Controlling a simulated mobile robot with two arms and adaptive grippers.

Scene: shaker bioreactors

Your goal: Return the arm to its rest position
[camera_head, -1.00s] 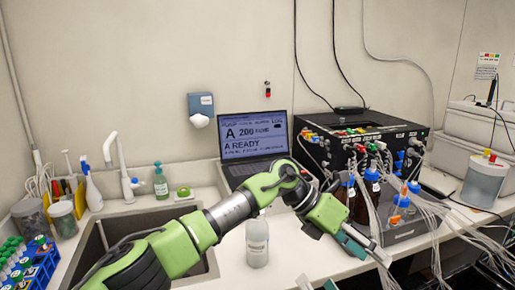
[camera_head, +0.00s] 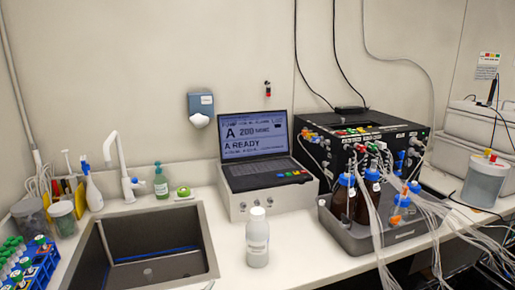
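Neither of my arms nor grippers shows in the head view now. The bench (camera_head: 305,253) in front of me is unobstructed by them. A white capped bottle (camera_head: 257,240) stands upright on the bench, right of the sink (camera_head: 150,250).
A laptop (camera_head: 256,150) sits on a white box (camera_head: 268,199). A grey tray (camera_head: 399,236) holds brown bottles (camera_head: 342,200) with blue caps and tubing, before a black unit (camera_head: 365,145). A blue tube rack (camera_head: 38,265) is at lower left. Loose tubes hang over the right edge.

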